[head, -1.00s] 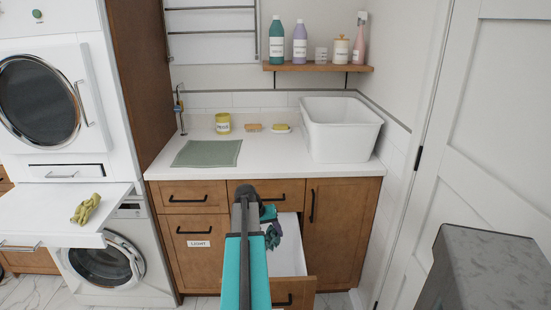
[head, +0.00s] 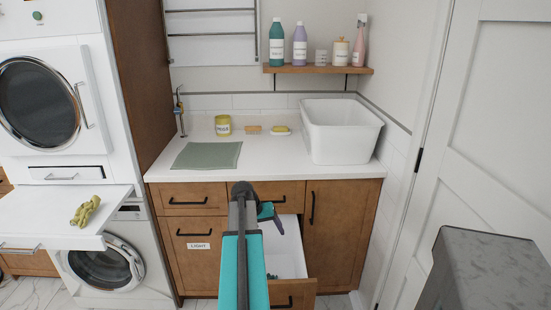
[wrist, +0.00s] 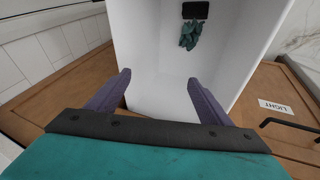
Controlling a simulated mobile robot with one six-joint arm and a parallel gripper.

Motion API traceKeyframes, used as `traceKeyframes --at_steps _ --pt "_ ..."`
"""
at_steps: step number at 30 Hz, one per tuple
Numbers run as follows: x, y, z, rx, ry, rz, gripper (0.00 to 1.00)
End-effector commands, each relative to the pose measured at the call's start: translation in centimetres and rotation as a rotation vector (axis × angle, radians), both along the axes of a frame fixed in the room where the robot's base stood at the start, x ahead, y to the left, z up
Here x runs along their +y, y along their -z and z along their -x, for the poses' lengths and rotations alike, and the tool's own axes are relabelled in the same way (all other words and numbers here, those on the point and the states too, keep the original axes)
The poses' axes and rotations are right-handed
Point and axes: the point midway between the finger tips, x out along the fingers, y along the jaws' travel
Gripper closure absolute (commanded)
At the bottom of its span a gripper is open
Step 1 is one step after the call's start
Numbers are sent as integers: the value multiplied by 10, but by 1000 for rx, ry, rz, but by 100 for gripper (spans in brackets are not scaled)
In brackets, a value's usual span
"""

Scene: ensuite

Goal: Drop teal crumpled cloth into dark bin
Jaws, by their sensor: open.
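The teal crumpled cloth (wrist: 190,35) is inside the white-walled bin (wrist: 155,50) of the pulled-out drawer, close below a dark plate. I cannot tell whether it rests or is still falling. In the head view a small dark bit of it (head: 271,276) shows low in the bin (head: 290,253), beside my arm. My gripper (wrist: 158,77) is open and empty over the bin, its purple fingers spread and apart from the cloth. In the head view my arm partly hides the gripper (head: 271,214) and the drawer.
A closed cabinet front labelled LIGHT (head: 199,245) is left of the drawer. A yellow-green cloth (head: 85,210) lies on the pull-out shelf at left.

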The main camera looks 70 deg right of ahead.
Motion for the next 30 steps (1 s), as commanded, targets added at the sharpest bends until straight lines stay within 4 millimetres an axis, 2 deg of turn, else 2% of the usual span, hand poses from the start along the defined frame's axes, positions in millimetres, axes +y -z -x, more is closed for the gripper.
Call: traceKeyframes --at_steps 21,30 --pt "34 -87 -16 0 -1 2 27" --pt "40 -103 -19 0 0 0 27"
